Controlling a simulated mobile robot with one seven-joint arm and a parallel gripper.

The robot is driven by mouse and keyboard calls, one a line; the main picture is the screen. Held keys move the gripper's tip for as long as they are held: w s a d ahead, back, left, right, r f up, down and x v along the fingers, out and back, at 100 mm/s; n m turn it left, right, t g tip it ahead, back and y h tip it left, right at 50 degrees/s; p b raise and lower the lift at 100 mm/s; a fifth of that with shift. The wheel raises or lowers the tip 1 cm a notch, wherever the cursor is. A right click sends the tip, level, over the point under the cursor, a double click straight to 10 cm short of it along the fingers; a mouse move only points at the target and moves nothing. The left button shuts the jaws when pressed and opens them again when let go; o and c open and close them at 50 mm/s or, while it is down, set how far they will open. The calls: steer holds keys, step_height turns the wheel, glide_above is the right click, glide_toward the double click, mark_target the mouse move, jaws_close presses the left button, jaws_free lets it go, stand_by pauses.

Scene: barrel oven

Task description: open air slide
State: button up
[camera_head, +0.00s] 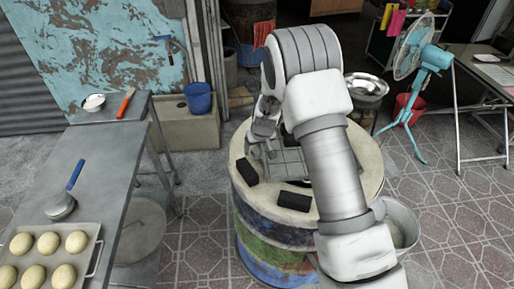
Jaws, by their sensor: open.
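The barrel oven (262,237) stands in the middle, a painted drum with a pale round top. A grey metal fitting (288,162) lies on its top, partly hidden by my arm. I cannot tell which part of it is the air slide. My gripper (258,147) is over the left part of the top, pointing down beside the grey fitting. It is open; the small view does not show whether it touches the fitting. My arm hides the right and back of the top.
Two dark blocks lie on the oven top, one at the left (247,172) and one in front (294,201). A metal table (112,172) with a dough tray (92,232) stands left. A metal basin (402,222) and a turquoise fan (433,57) are right.

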steer(key=shift+c, duration=0.2)
jaws_close()
stand_by(1.1)
